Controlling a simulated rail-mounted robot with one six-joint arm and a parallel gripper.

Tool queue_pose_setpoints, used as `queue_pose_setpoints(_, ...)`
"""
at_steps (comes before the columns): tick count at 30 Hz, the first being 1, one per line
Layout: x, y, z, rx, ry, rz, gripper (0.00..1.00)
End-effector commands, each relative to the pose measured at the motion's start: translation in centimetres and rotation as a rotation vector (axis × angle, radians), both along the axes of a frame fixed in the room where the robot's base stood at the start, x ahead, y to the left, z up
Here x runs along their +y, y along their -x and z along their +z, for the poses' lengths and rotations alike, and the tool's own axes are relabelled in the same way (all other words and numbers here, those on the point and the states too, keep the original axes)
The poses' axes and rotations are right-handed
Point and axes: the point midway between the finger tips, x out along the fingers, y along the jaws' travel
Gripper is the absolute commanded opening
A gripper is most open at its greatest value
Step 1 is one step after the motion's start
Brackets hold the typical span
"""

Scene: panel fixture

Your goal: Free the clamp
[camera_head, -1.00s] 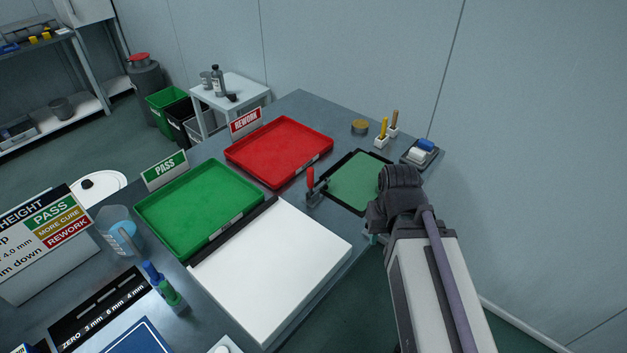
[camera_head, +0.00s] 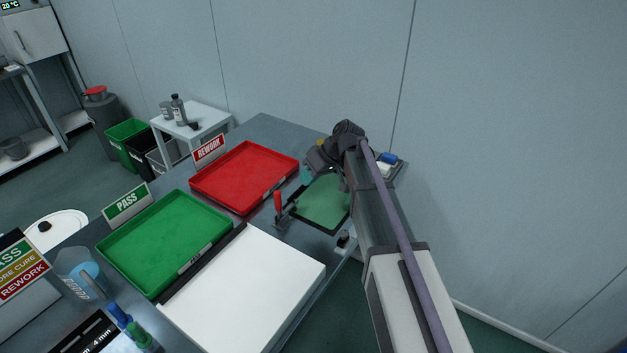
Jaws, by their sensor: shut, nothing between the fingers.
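The clamp (camera_head: 278,207) has an upright red handle and stands at the left edge of a black frame (camera_head: 316,226) holding a green panel (camera_head: 325,203). My gripper (camera_head: 305,177) is over the far side of the panel, to the upper right of the clamp and apart from it. Its teal tip shows small, shut with nothing held. My arm hides the right part of the frame and panel.
A red REWORK tray (camera_head: 245,174) and a green PASS tray (camera_head: 165,240) lie left of the frame. A white board (camera_head: 245,295) lies in front. Blue and white blocks (camera_head: 387,160) sit partly hidden behind my arm.

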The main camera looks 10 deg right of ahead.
Motion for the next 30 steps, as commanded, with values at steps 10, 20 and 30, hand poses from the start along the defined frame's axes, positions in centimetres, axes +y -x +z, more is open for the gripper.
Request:
queue_pose_setpoints(10,4.8,1.2,-3.3,0.000,0.001,0.000,0.00)
queue_pose_setpoints(20,5.9,1.7,-3.3,0.000,0.001,-0.001,0.00)
queue_pose_setpoints(30,5.3,1.8,-3.2,-0.012,0.013,-0.012,0.00)
